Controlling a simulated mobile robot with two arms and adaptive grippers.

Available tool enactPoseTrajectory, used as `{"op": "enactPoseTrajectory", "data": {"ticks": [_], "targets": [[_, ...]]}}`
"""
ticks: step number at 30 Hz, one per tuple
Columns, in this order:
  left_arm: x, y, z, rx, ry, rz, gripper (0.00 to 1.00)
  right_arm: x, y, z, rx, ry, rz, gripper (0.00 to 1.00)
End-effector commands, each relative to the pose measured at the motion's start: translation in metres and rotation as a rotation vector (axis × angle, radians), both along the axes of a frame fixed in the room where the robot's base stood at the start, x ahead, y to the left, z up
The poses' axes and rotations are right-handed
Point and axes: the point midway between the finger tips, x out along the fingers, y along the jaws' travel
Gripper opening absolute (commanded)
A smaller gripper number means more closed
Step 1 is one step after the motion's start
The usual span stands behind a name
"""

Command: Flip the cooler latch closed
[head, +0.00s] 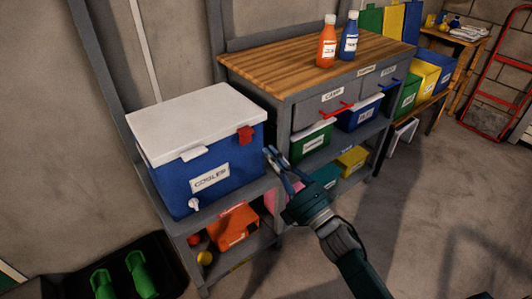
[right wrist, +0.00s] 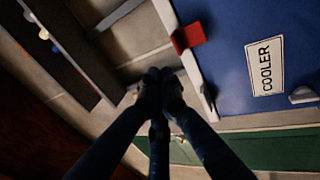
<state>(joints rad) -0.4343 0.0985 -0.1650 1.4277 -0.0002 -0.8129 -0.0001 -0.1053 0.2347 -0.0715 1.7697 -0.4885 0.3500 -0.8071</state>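The cooler (head: 228,165) has a blue body and a white lid (head: 195,118), which is down. It stands on a grey shelf at the left of the head view. Its red latch (head: 246,135) is at the lid's front edge near the right corner and seems to stick out. In the right wrist view the red latch (right wrist: 189,37) sits across the lid seam at a tilt. My right gripper (head: 275,158) is just right of the cooler, lower than the latch and apart from it. Its fingertips (right wrist: 160,80) are together and empty. My left gripper is out of view.
A workbench (head: 310,60) with an orange bottle (head: 326,42) and a blue bottle (head: 349,36) stands right of the cooler. A white spigot (head: 193,204) sticks out low on the cooler's front.

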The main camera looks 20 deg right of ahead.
Motion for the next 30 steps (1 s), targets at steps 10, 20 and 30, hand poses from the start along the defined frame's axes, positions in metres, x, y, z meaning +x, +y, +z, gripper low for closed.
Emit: {"op": "enactPoseTrajectory", "data": {"ticks": [10,20,30], "targets": [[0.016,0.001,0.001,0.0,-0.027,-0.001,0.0,-0.055,-0.02,-0.003,-0.003,0.003,-0.002,0.0],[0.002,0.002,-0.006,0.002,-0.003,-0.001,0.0,-0.075,-0.028,-0.003,-0.001,0.001,0.0,0.0],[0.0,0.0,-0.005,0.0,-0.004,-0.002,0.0,-0.075,-0.028,-0.003,-0.001,0.001,0.0,0.0]]}}
